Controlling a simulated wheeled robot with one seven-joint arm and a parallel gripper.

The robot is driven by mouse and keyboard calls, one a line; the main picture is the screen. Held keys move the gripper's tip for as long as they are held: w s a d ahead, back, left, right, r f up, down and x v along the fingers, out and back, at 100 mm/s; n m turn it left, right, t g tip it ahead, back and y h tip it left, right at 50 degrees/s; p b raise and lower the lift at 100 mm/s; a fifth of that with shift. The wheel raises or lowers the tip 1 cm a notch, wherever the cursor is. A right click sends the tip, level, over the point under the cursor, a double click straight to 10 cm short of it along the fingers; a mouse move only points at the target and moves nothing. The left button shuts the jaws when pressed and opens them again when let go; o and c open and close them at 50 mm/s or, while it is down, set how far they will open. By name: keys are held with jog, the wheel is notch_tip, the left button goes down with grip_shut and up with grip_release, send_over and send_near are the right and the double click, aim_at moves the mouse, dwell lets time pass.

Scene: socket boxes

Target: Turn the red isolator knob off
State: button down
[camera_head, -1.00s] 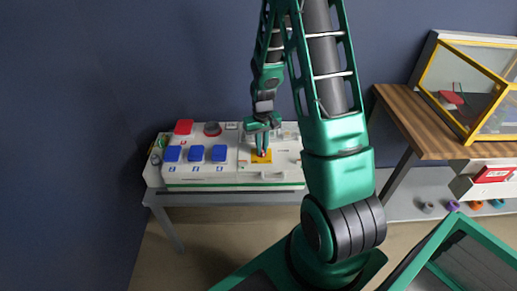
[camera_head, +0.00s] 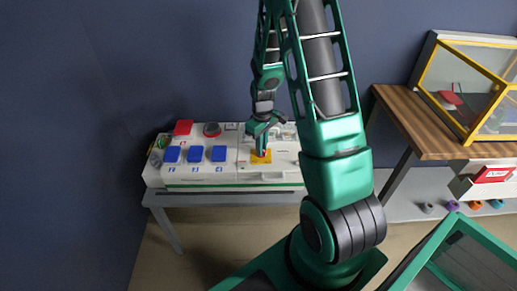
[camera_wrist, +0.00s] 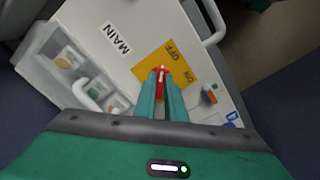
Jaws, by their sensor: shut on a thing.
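The red isolator knob (camera_wrist: 161,76) shows in the wrist view between my fingertips. It stands on a yellow plate (camera_wrist: 179,58) marked OFF and ON, beside the word MAIN on a white panel (camera_wrist: 112,66). My gripper (camera_wrist: 161,82) is shut on the knob. The knob's pointer aims up in the wrist view, between the two marks and nearer OFF. In the head view my gripper (camera_head: 261,151) reaches down onto the yellow plate (camera_head: 262,160), and its fingers mostly hide the knob.
Blue covers (camera_head: 196,154) and a red cover (camera_head: 183,128) sit left of the knob on the white box. In the wrist view a clear-lidded compartment (camera_wrist: 75,70) and an orange-and-green part (camera_wrist: 210,94) lie nearby. A wooden table (camera_head: 432,128) stands at right.

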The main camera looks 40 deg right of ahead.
jog(key=shift+w, duration=0.2)
jog(key=c, duration=1.8)
grip_release()
jog(key=shift+s, duration=0.1)
jog(key=shift+r, duration=0.15)
notch_tip(320, 180, up, 10)
jog(key=shift+r, duration=0.25)
